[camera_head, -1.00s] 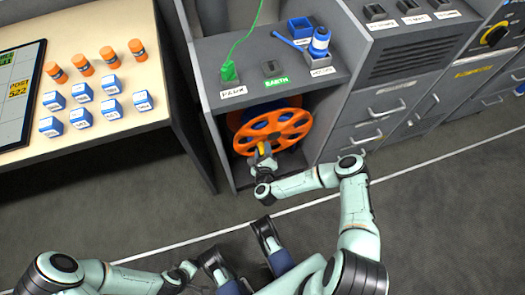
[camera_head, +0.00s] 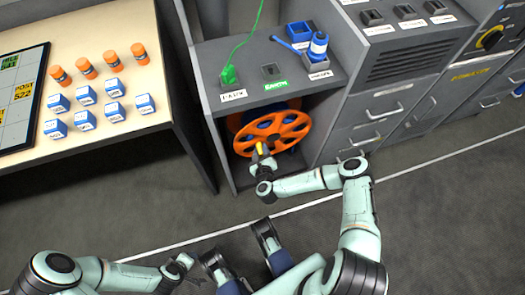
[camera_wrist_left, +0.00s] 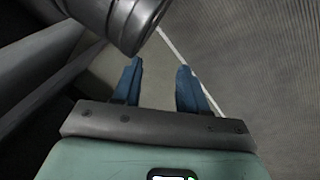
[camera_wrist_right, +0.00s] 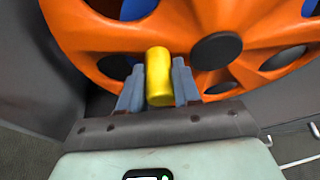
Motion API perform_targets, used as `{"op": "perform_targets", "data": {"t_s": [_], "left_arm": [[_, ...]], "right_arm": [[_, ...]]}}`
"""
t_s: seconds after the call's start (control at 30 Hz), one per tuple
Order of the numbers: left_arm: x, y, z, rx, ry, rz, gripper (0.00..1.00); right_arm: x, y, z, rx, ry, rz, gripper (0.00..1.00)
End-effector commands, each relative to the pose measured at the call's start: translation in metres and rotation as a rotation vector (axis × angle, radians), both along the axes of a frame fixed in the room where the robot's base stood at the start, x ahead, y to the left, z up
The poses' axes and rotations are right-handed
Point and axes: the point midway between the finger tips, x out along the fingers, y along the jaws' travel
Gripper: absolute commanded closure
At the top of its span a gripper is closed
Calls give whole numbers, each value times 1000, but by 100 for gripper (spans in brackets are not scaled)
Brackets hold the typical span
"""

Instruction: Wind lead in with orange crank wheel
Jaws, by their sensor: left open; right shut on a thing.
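The orange crank wheel (camera_head: 272,131) stands upright in the open bay of the grey cabinet, and fills much of the right wrist view (camera_wrist_right: 100,45). Its yellow handle (camera_wrist_right: 159,76) sticks out at the lower left of the wheel's hub. My right gripper (camera_wrist_right: 158,88) is shut on the yellow handle, one finger on each side. A blue drum shows behind the wheel. The green lead (camera_head: 242,40) rises from a green plug (camera_head: 229,76) on the cabinet top. My left gripper (camera_wrist_left: 158,85) is open and empty, low over the floor.
Drawers (camera_head: 374,112) stand to the right. A table (camera_head: 130,25) with blue cubes and orange cylinders is at left. The bay walls flank the wheel closely.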

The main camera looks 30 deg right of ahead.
Motion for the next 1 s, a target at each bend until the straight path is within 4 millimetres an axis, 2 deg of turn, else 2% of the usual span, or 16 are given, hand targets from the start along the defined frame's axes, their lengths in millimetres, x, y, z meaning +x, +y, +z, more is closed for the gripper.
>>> {"op": "perform_targets", "data": {"t_s": [0.03,0.2,0.3,0.5,1.0], "left_arm": [[6,-1,9,0,-21,-2,57],[22,-4,26,2,-77,-5,57],[12,-8,27,-9,-49,-12,57],[4,-12,31,-19,-28,-20,57],[11,-8,25,-9,-45,-13,57]], "right_arm": [[-1,0,5,42,-7,-2,100],[-1,2,15,196,-45,-2,100],[-1,3,21,290,-67,-2,100],[-1,2,32,475,-113,-3,100],[-3,-7,55,862,-206,-2,100]]}}
